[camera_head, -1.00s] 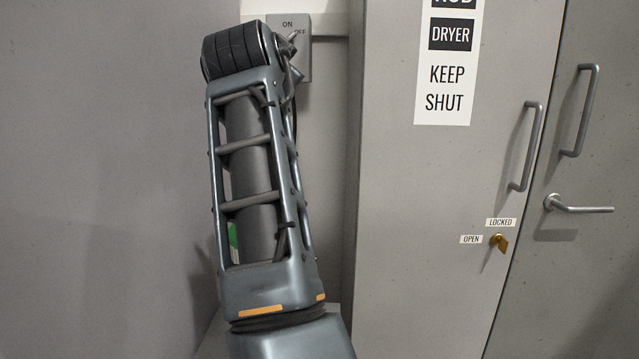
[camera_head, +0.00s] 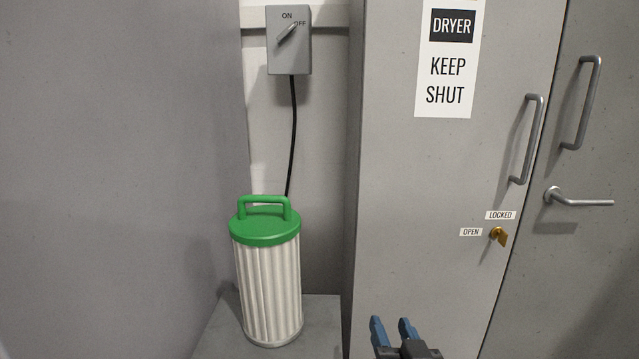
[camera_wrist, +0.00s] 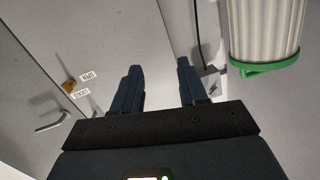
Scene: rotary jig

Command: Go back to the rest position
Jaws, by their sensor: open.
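My gripper (camera_head: 391,322) is at the bottom of the head view, in front of the dryer cabinet's lower part. Its two blue fingers are apart with nothing between them. In the wrist view the gripper (camera_wrist: 158,68) also shows open and empty. My arm is mostly out of the head view.
A white pleated filter with a green handled lid (camera_head: 265,225) stands upright on a grey ledge (camera_head: 322,310). The switch box (camera_head: 303,55) has its lever tilted toward OFF.

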